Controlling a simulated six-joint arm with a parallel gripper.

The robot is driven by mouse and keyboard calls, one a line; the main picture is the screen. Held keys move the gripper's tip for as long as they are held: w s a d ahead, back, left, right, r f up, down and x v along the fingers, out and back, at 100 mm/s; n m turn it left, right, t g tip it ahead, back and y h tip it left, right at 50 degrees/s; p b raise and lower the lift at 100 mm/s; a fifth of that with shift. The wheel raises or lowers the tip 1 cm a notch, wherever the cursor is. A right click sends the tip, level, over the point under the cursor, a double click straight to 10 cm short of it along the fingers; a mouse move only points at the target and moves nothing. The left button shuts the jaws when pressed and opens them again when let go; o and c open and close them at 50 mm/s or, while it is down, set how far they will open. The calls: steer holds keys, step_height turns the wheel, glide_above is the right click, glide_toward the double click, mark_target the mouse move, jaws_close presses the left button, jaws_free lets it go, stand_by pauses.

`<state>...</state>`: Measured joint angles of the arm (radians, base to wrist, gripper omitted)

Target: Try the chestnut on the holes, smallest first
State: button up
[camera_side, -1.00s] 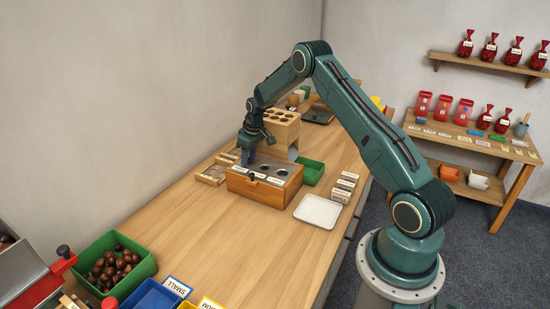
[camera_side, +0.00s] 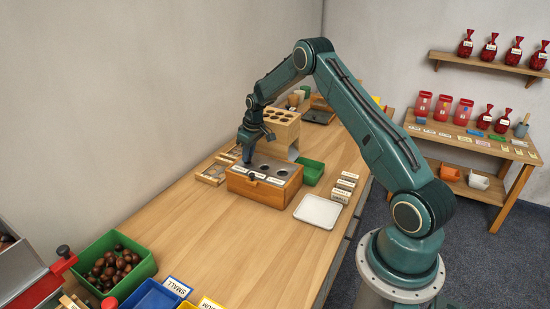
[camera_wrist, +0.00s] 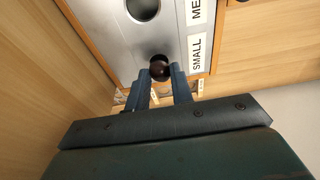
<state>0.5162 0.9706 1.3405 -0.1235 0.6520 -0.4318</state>
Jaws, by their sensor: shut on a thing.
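The dark brown chestnut (camera_wrist: 159,68) is between the two fingertips of my gripper (camera_wrist: 160,72), which are shut on it. It is over the metal top of the wooden sizing box (camera_side: 263,190), beside the SMALL label (camera_wrist: 198,53). The small hole is not visible, with the chestnut and fingers in front of that spot. Whether the chestnut touches the plate cannot be told. The medium hole (camera_wrist: 143,8) is open and empty-looking further along the plate. In the side view my gripper (camera_side: 247,161) is at the left end of the box; the chestnut is hidden there.
A wooden block with holes (camera_side: 282,122) stands behind the box. A green tray (camera_side: 311,172) is to its right, a white tray (camera_side: 318,211) at front right. A wooden frame (camera_side: 211,174) lies left. A green bin (camera_side: 142,268) holds several chestnuts.

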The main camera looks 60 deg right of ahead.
steer(key=shift+r, duration=1.95)
steer(key=shift+s, duration=0.1)
steer(key=shift+n+y, duration=0.7)
steer(key=s+r, duration=0.1)
steer(key=s, duration=0.1)
steer(key=s+r, duration=0.1)
steer(key=s, duration=0.1)
steer(key=s+r, duration=0.1)
steer(key=s, duration=0.1)
steer(key=shift+s+d, duration=0.25)
steer(key=shift+s, duration=0.15)
steer(key=shift+f, duration=0.25)
steer(key=shift+s+d+x, duration=0.1)
steer(key=shift+s+x, duration=0.05)
steer(key=shift+x, duration=0.65)
steer(key=shift+s+d+x, duration=0.1)
steer(key=shift+s+x, duration=0.05)
steer(key=shift+x, duration=0.65)
steer(key=shift+s+d+x, duration=0.1)
steer(key=shift+s+x, duration=0.05)
steer(key=shift+x, duration=0.7)
steer(key=shift+f, duration=0.7)
